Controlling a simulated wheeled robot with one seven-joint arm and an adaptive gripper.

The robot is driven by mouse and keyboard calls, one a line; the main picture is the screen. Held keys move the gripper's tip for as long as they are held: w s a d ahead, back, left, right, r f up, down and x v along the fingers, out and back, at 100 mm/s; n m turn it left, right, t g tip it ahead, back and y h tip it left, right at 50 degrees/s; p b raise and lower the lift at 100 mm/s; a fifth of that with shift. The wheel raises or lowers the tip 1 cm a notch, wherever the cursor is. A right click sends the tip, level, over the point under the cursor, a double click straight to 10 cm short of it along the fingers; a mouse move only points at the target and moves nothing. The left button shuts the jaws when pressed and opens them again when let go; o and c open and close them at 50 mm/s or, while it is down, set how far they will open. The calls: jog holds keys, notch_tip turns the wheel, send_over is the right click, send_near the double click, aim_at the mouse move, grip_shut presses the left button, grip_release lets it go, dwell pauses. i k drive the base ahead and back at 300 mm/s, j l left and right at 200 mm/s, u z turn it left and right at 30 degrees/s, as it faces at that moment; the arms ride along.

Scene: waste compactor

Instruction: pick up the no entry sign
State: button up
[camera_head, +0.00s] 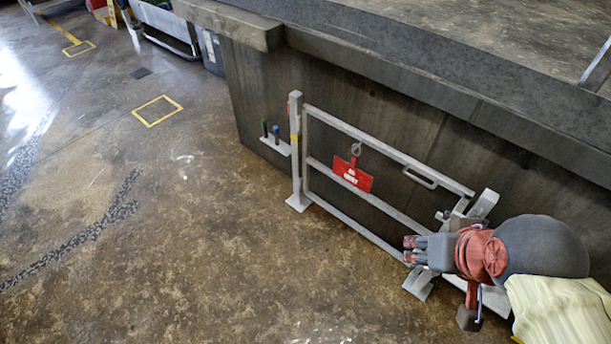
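The no entry sign (352,174) is a small red plate with white lettering. It hangs tilted from a ring on the grey metal gate (361,137), against its bars near the middle. My gripper (410,250) is at the lower right, in front of the gate's right part, with its fingers pointing left. It is below and to the right of the sign, apart from it. The fingers look close together, and I cannot tell whether they are open or shut. I see nothing held in them. My arm hides part of the gate's right end.
A dark concrete platform (420,130) rises behind the gate. A small shelf (275,146) with a green and a blue item is left of the gate post (296,150). The wet-looking floor (180,240) in front is clear. A grey bin (212,50) stands at the back.

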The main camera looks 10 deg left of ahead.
aim_at(349, 173)
jog(key=u, duration=0.15)
jog(key=i+j+z, duration=0.25)
jog(key=i+j, duration=0.25)
jog(key=j, duration=0.15)
jog(key=i+j+z, duration=0.3)
jog(key=i+j, duration=0.2)
jog(key=j, duration=0.25)
jog(key=i+j+z, duration=0.1)
jog(key=j, duration=0.3)
jog(key=i+j+z, duration=0.15)
jog(key=j, duration=0.25)
jog(key=i, duration=0.1)
